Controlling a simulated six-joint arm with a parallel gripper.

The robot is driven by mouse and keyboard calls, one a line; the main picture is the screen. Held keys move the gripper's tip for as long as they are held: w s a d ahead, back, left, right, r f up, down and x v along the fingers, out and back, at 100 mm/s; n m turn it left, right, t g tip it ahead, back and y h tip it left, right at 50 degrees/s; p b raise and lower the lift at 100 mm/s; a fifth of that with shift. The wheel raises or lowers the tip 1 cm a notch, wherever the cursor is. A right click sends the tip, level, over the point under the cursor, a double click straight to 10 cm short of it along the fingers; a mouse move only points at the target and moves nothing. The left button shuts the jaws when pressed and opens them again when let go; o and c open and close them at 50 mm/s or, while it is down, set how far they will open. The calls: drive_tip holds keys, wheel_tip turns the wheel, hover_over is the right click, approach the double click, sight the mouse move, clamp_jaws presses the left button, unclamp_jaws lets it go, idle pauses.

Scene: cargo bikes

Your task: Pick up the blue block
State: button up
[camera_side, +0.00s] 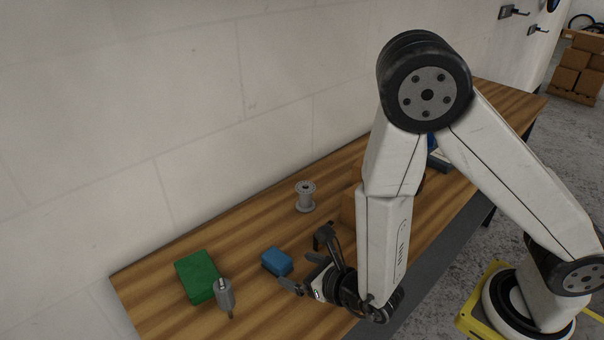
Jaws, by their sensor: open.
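The blue block (276,262) lies on the wooden bench, left of the middle of the side view. My gripper (304,262) is just to the right of the block, with its jaws spread apart and pointing left toward it. One finger is at the block's upper right and the other is below its lower right. Nothing is held between the fingers. I cannot tell from this angle whether a finger touches the block or how high the gripper is above the bench.
A green block (197,276) and a grey metal cylinder (225,296) sit left of the blue block. A grey spool (305,196) stands behind it. A brown box (349,208) is partly hidden behind my arm. A white wall (150,120) borders the wooden bench (240,233).

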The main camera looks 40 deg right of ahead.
sight(287, 265)
drive_tip(key=shift+w+f, duration=0.25)
drive_tip(key=shift+w, duration=0.35)
drive_tip(key=shift+w, duration=0.1)
drive_tip(key=shift+x, duration=2.5)
drive_tip(key=shift+f, duration=0.1)
drive_tip(key=c, duration=1.3)
